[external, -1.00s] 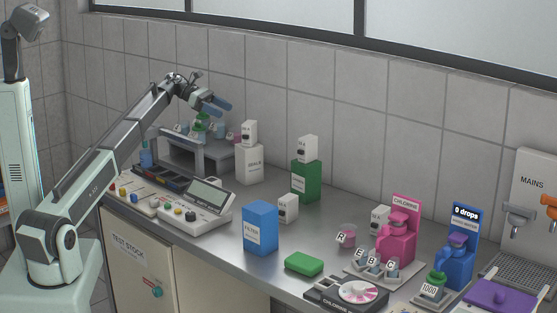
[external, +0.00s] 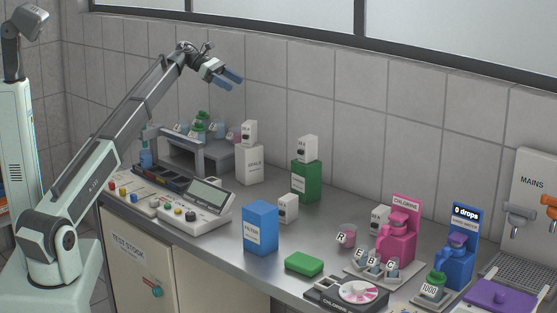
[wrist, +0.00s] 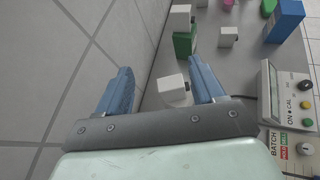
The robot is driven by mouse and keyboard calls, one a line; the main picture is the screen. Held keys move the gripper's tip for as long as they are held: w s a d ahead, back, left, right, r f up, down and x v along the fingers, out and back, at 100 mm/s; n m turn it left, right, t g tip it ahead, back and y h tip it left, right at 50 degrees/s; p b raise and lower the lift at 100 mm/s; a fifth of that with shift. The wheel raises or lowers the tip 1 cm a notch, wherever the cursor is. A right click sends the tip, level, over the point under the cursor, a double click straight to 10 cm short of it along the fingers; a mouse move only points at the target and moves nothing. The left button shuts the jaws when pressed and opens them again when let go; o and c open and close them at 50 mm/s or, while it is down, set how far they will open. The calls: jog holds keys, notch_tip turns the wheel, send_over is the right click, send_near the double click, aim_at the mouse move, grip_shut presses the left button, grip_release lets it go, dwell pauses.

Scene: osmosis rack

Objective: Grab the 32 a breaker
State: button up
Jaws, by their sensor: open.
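Several small white boxes look like the breakers; I cannot read their ratings, so which one is 32 A is unclear. One (external: 249,133) sits on a white carton, one (external: 307,149) on a green box, one (external: 288,208) on the bench by the blue filter box, and one (external: 379,219) beside the pink chlorine dispenser. My gripper (external: 235,80) is open and empty, high above the back left of the bench. In the wrist view, a white box (wrist: 174,90) shows below and between my spread fingers (wrist: 165,80); others show by the green box (wrist: 185,42).
A grey stand (external: 200,155) with small jars is at the back left. A meter (external: 205,203) stands at the front left. The blue filter box (external: 260,228), green block (external: 304,263) and blue dispenser (external: 457,260) occupy the bench. A tiled wall runs behind.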

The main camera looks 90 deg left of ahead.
jog(key=w+d+f+m+g+y, duration=0.1)
jog(key=w+d+f+m+g, duration=0.3)
jog(key=w+d, duration=0.8)
jog(key=w+d+r+m+g+y, duration=0.1)
jog(key=w+d+m+g+y, duration=0.15)
jog(key=w+d+m, duration=0.9)
jog(key=w+d+g+y, duration=0.2)
jog(key=w+d, duration=0.8)
jog(key=w, duration=0.3)
jog(key=m+y, duration=0.3)
jog(key=m, duration=0.2)
send_over(381, 209)
jog(key=s+d, duration=0.2)
jog(key=d, duration=0.1)
notch_tip(381, 209, down, 14)
jog(key=x, duration=0.7)
jog(key=shift+f, duration=0.4)
jog(key=shift+s+x, duration=0.2)
jog(key=shift+x, duration=1.15)
jog(key=shift+s+x, duration=0.2)
jog(key=shift+x, duration=1.15)
jog(key=shift+f, duration=0.1)
jog(key=c, duration=1.1)
